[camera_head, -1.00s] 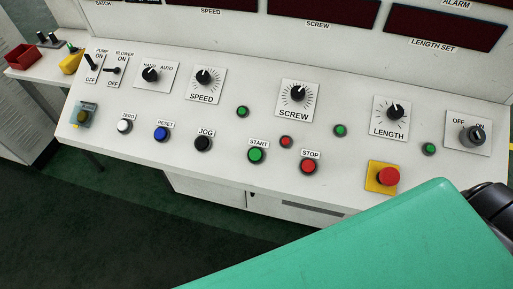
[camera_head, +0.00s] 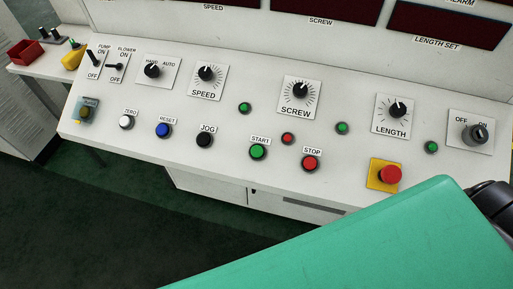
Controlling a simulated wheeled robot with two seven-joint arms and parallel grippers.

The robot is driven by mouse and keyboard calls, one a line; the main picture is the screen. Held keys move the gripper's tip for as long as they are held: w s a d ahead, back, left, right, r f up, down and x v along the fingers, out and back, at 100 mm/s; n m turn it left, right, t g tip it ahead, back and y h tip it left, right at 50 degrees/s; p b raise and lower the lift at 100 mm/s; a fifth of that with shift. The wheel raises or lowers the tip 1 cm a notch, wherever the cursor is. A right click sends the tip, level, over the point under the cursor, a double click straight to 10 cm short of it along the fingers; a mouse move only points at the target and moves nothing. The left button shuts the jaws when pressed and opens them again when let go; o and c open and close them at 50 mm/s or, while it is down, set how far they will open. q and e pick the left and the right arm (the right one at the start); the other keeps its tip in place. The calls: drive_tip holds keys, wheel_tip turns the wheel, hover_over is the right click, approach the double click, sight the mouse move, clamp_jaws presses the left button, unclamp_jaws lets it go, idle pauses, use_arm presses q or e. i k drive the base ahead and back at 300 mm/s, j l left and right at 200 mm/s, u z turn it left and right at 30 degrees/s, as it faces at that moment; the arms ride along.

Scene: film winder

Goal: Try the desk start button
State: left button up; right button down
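The green start button (camera_head: 258,152) sits on the sloped white control desk (camera_head: 225,125), under a label reading START. The red stop button (camera_head: 310,163) is to its right and the black jog button (camera_head: 205,139) to its left. Nothing touches or covers the start button. A large green surface, which I cannot identify for sure, fills the lower right and hides part of the desk's front edge. Neither of my grippers shows in the head view.
A red emergency button on a yellow plate (camera_head: 376,181) is right of stop. Speed (camera_head: 206,74), screw (camera_head: 299,90) and length (camera_head: 397,110) knobs line the desk. A key switch (camera_head: 474,134) is far right. A red bin (camera_head: 26,52) stands on a side table at left.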

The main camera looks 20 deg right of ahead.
sight(256, 151)
drive_tip(key=j+z, duration=0.15)
drive_tip(key=j, duration=0.3)
drive_tip(key=k+j+z, duration=0.15)
drive_tip(key=j, duration=0.25)
drive_tip(key=j+z, duration=0.15)
drive_tip(key=j, duration=0.3)
drive_tip(key=k+j+z, duration=0.15)
drive_tip(key=j, duration=0.25)
drive_tip(key=j+z, duration=0.15)
drive_tip(key=j, duration=0.25)
drive_tip(key=k, duration=0.05)
